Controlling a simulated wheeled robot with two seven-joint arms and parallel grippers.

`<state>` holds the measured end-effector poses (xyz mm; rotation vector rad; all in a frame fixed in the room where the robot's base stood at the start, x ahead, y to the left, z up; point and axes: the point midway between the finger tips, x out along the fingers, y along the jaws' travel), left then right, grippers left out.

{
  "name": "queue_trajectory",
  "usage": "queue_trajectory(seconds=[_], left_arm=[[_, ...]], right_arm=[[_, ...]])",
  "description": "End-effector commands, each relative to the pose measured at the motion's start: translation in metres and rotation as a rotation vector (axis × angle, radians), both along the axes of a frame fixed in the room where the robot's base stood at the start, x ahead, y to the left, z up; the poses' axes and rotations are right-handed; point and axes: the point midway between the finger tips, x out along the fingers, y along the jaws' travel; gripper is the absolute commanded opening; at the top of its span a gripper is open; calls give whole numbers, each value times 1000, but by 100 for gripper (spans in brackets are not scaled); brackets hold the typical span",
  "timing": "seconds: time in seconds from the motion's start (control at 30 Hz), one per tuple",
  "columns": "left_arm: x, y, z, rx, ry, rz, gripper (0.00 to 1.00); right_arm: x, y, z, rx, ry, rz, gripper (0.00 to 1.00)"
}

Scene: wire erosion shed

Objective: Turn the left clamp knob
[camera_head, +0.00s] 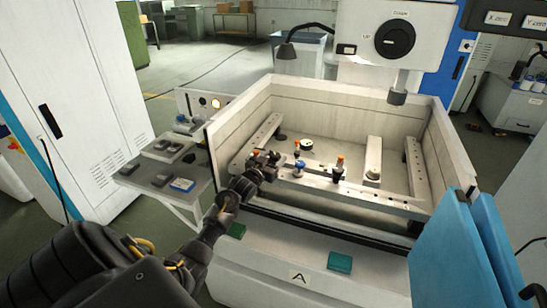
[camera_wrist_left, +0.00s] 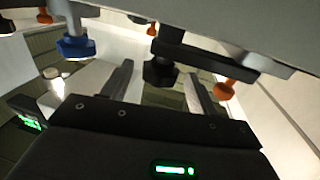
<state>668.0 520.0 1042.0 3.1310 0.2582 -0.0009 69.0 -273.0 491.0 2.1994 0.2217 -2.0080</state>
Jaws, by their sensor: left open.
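My left gripper (camera_head: 264,161) reaches over the front wall of the machine tank, at the left end of the front rail. In the left wrist view its open fingers (camera_wrist_left: 157,88) stand on either side of a black clamp knob (camera_wrist_left: 160,72); I cannot tell whether they touch it. This knob hangs under a dark clamp bar and is mostly hidden by the gripper in the head view. A blue knob (camera_head: 299,169) sits just right of the gripper and also shows in the left wrist view (camera_wrist_left: 75,46). A second black knob (camera_head: 338,174) is farther right. My right gripper is out of view.
The tank's front wall (camera_head: 260,217) lies beneath my left forearm. Orange-topped parts (camera_head: 340,160) stand along the rail (camera_head: 385,194). The machine head's nozzle (camera_head: 397,97) hangs over the tank's back right. A side table (camera_head: 150,182) with small trays stands left. Blue doors (camera_head: 455,250) stand at right.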

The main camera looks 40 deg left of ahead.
Motion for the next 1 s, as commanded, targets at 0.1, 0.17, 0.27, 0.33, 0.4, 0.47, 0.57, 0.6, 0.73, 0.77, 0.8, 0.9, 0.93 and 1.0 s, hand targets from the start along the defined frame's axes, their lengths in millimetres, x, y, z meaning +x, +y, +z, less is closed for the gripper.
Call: queue_trajectory(seconds=[0.1,0.17,0.27,0.33,0.4,0.47,0.57,0.6,0.73,0.77,0.8,0.9,0.93,1.0], left_arm=[[2,0,0,1,-1,0,59],[2,0,0,1,-1,0,59],[1,0,0,1,0,-1,59],[1,0,0,0,0,-1,50],[1,0,0,0,0,-1,41],[1,0,0,0,0,-1,33],[1,0,0,0,0,-1,20],[1,0,0,0,0,-1,15],[1,0,0,1,0,-5,15],[1,0,-1,1,0,-9,15],[1,0,-1,1,0,-17,15],[1,2,-1,3,0,-48,15],[1,2,-1,3,0,-61,15],[1,3,-2,4,2,-98,15]], right_arm=[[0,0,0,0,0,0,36],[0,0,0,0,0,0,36],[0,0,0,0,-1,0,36],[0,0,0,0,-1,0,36],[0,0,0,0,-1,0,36],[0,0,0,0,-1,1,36],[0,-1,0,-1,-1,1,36],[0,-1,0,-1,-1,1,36],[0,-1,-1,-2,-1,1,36],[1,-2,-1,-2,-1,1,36],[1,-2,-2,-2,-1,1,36],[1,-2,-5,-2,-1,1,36],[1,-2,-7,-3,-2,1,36],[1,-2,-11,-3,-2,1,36]])
